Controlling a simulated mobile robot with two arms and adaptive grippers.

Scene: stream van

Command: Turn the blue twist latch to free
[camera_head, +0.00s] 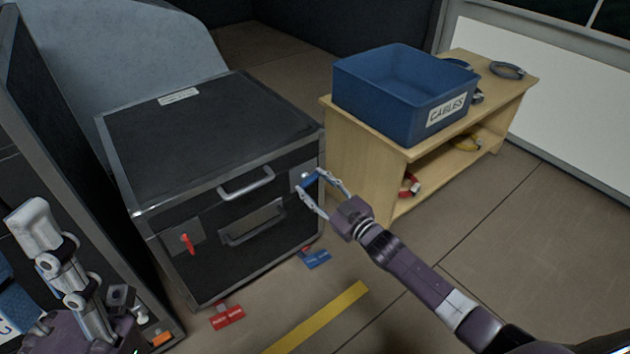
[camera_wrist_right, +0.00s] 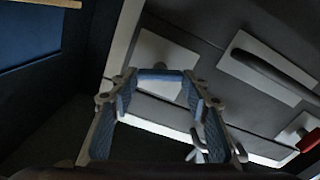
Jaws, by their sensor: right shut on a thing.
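The black flight case (camera_head: 215,130) stands on the floor in the head view. The blue twist latch (camera_head: 312,181) is on the right end of its front, on a pale plate. My right gripper (camera_head: 313,190) has its fingers around the blue latch and is shut on it. In the right wrist view the blue latch (camera_wrist_right: 160,76) lies level between the fingertips. A red latch (camera_head: 187,243) is on the left of the case front and hangs tilted downward; it shows at the right edge of the wrist view. At lower left part of my left arm shows; whether its gripper is open is unclear.
A wooden shelf (camera_head: 365,150) with a blue cables bin (camera_head: 385,110) stands close to the right of the case. A yellow stripe (camera_head: 318,318) marks open floor in front.

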